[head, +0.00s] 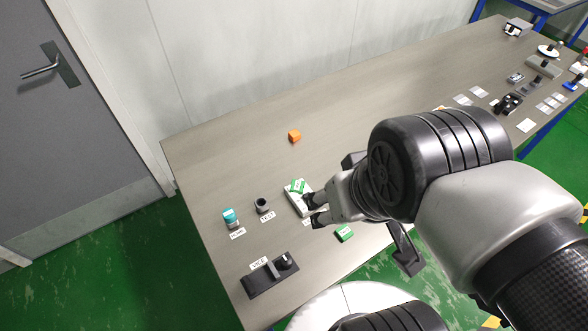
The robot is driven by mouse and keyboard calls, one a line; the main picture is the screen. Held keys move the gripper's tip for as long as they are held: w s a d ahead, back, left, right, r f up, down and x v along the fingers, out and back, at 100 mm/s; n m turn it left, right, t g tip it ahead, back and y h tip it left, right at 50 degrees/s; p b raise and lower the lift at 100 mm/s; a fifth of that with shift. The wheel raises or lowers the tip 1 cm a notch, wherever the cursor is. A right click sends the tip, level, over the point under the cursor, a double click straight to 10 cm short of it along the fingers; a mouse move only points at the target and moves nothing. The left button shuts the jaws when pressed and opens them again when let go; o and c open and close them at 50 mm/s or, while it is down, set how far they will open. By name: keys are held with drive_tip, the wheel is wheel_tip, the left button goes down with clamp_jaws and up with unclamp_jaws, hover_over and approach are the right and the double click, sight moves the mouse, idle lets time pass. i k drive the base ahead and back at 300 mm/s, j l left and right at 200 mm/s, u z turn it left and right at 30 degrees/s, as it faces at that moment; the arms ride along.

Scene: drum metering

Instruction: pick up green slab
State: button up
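A small green block (344,233) with a pale mark lies on the table near its front edge, just below and right of my gripper. A second green patch with pale marks (298,186) is on top of a white flat device (297,204); I cannot tell whether it is a loose slab or part of the device. My gripper (313,210) is at the right side of the white device. Its two dark fingertips look spread apart, with nothing clearly held between them. My arm hides the table to the right.
A teal-topped jar (230,217), a dark cup (263,205) and a black fixture (270,275) stand at the left, with paper labels. An orange block (295,136) lies farther back. Several small items occupy the table's far right end. The table's back middle is clear.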

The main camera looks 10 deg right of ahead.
sight(296, 186)
drive_tip(key=i+l+u, duration=0.1)
drive_tip(key=l+u, duration=0.4)
drive_tip(key=l, duration=0.15)
drive_tip(key=l+u, duration=0.5)
drive_tip(key=l, duration=0.1)
